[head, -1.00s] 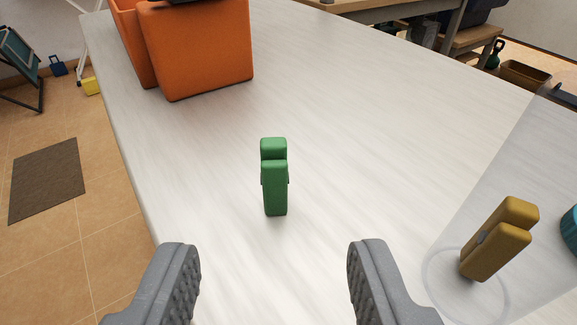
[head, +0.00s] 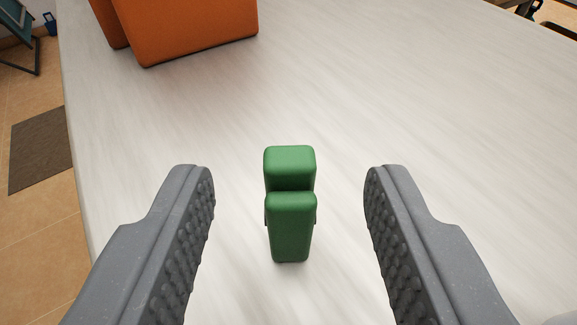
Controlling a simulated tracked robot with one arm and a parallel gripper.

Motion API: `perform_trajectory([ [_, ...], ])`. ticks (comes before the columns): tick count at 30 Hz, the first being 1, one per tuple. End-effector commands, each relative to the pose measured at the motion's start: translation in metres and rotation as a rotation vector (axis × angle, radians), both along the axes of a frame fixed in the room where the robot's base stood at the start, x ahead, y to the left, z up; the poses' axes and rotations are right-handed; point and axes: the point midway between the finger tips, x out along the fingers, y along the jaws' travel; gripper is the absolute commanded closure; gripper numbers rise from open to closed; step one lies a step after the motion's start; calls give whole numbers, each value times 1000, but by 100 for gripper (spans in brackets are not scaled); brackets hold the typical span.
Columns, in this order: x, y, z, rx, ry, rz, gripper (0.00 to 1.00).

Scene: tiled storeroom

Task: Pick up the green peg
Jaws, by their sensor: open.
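The green peg (head: 291,228) stands upright on the pale tabletop, near the middle of the head view. It looks like a clothes peg with two blocky halves. My gripper (head: 289,185) is open, with one grey ridged finger on each side of the peg. There is a clear gap between the peg and each finger, and neither finger touches it.
The white streaked tabletop (head: 400,95) is clear around the peg. An orange container (head: 190,30) stands on it at the back left. The table's left edge drops to a tiled floor with a brown mat (head: 42,150).

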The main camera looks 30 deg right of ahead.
Motion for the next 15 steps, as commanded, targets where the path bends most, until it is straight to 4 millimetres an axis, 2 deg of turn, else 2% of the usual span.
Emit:
perform_trajectory([
  [4,7,-4,-1,0,-2,0,56],
  [12,8,-5,-1,-1,-2,0,56],
  [15,8,-5,-1,-1,-1,0,84],
])
